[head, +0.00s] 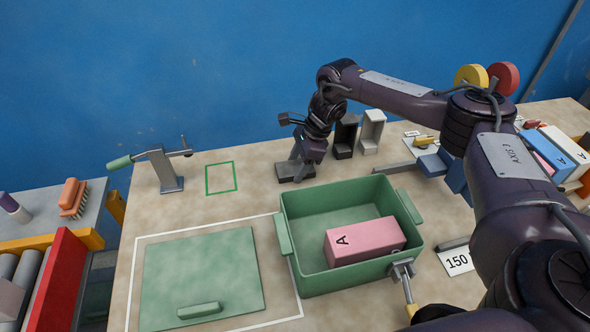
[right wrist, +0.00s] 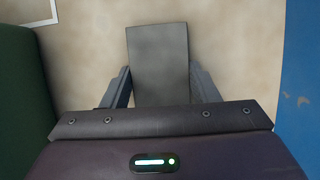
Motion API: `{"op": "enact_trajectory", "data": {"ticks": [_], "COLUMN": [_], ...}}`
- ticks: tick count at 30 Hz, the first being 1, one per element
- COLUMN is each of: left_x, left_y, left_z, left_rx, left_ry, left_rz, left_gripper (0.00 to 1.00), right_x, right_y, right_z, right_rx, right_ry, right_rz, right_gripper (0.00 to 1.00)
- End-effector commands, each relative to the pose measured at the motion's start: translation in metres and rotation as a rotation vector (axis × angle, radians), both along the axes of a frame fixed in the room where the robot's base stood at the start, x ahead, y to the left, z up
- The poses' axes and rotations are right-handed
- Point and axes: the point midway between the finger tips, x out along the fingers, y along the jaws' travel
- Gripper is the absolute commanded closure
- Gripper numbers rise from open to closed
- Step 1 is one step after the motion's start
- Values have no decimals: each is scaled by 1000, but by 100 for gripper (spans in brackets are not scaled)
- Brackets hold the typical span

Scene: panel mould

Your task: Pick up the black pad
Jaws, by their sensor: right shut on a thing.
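The black pad (head: 292,172) is a flat dark block on the table, behind the green bin. In the right wrist view the pad (right wrist: 158,62) lies lengthwise between the two fingers. My right gripper (head: 299,160) reaches down onto it and is shut on it, one finger against each side. The pad appears to be at table height; I cannot tell whether it touches the table.
The green bin (head: 294,252) holds a pink block (head: 365,241) marked A. A green lid (head: 203,275) lies to its left. A lever clamp (head: 163,168) stands behind the lid, beside an empty green outline (head: 220,178). Black (head: 345,136) and white (head: 372,131) holders stand right of the gripper.

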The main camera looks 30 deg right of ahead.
Motion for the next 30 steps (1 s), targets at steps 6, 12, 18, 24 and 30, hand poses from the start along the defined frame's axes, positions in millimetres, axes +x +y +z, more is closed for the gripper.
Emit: {"op": "enact_trajectory", "data": {"ticks": [6, 12, 18, 24, 30], "left_x": [0, 0, 0, 0, -1], "left_y": [0, 0, 0, 0, 0], "left_z": [0, 4, -1, -7, 4], "left_rx": [0, 0, 0, 0, 0], "left_ry": [0, 0, 0, 0, 1], "left_rz": [0, 0, 0, 0, 0], "left_gripper": [100, 100, 100, 100, 100], "right_x": [0, 0, 1, 2, 1], "right_y": [0, 0, 0, 0, 0], "right_z": [0, 5, 28, 82, 148], "right_rx": [0, 0, 1, 1, -2], "right_ry": [1, 1, -4, -8, -7], "right_rz": [0, 0, 2, 1, 1], "right_gripper": [70, 70, 70, 70, 70]}}
